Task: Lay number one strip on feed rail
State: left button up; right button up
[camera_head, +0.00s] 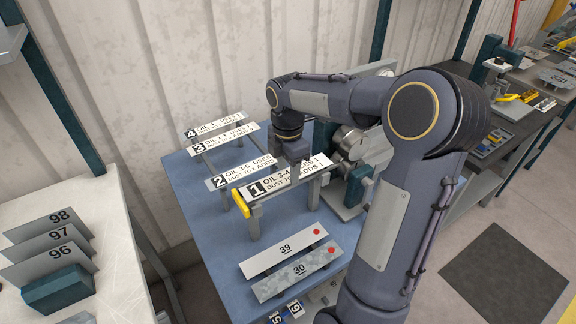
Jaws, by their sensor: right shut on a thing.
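The number one strip (285,180) is a white plate with a black "1" and printed text. It lies along the top of the feed rail (314,195), a grey bar on legs with a yellow piece (240,203) at its left end. Whether the strip touches the rail all along cannot be told. My right gripper (299,169) points down at the strip's back edge, right of its middle, and is shut on it. The fingers hide part of the text. My left gripper is not in view.
Strips 2 (241,172), 3 (225,138) and 4 (214,126) lie on a rack behind. Plates 39 (284,250) and 30 (298,270) lie in front on the blue table (215,240). A machine with rollers (352,143) stands at right. Plates 96–98 (45,255) stand at left.

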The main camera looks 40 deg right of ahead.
aim_at(288, 176)
jog(key=shift+f, duration=0.2)
jog(key=shift+f+b, duration=0.4)
jog(key=shift+f, duration=0.4)
dwell(0.6)
jog(key=o, duration=1.1)
jog(key=shift+c, duration=0.2)
jog(key=shift+r, duration=0.1)
notch_tip(288, 176, up, 8)
jog(key=shift+f+b, duration=0.2)
jog(key=shift+b, duration=0.2)
